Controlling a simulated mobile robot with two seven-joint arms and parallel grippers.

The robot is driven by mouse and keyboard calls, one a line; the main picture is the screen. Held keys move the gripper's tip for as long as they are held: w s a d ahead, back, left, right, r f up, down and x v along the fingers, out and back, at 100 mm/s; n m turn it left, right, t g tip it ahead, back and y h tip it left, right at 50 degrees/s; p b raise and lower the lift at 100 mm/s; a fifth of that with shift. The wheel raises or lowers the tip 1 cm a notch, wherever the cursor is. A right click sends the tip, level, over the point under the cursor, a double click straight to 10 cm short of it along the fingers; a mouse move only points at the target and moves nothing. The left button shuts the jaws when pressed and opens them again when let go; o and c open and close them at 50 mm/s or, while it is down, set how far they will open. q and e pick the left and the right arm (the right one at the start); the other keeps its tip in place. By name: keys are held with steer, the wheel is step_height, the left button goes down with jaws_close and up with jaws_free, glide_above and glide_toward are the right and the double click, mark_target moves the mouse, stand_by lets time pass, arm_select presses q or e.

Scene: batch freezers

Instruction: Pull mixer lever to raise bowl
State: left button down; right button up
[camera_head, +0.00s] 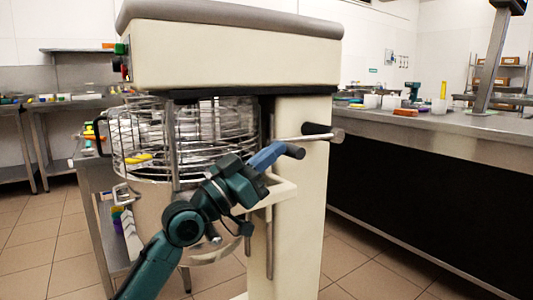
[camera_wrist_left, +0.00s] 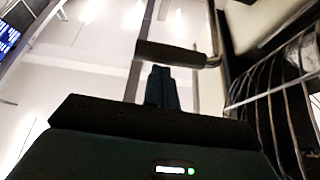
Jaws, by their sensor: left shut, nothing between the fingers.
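The mixer (camera_head: 230,55) is a tall cream machine with a grey top. Its metal bowl (camera_head: 165,205) sits under a wire guard (camera_head: 135,130). The lever (camera_head: 290,138) is a metal rod on the right of the column, with a black handle (camera_head: 318,128) at its outer end. The handle (camera_wrist_left: 170,53) also shows in the left wrist view, lying crosswise just past the fingertips. My left gripper (camera_head: 296,151) is shut and empty, just below the lever and near the handle. Its closed fingers show in the left wrist view (camera_wrist_left: 160,72). Whether they touch the handle is unclear. My right gripper is out of view.
A long steel counter (camera_head: 450,125) with a black front stands at the right, holding cups and small items. A steel side table (camera_head: 90,160) stands behind the bowl at the left. The tiled floor (camera_head: 365,270) between mixer and counter is clear.

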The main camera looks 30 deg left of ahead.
arm_select(q)
steer(key=shift+n+g+y, duration=0.3)
steer(key=shift+y, duration=0.1)
steer(key=f, duration=0.1)
steer(key=w+f, duration=0.1)
steer(key=f, duration=0.1)
steer(key=w+f, duration=0.1)
steer(key=f, duration=0.1)
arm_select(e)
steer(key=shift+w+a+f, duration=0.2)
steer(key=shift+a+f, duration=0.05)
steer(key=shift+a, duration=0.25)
arm_select(q)
steer(key=shift+s+r, duration=0.1)
steer(key=shift+r, duration=0.1)
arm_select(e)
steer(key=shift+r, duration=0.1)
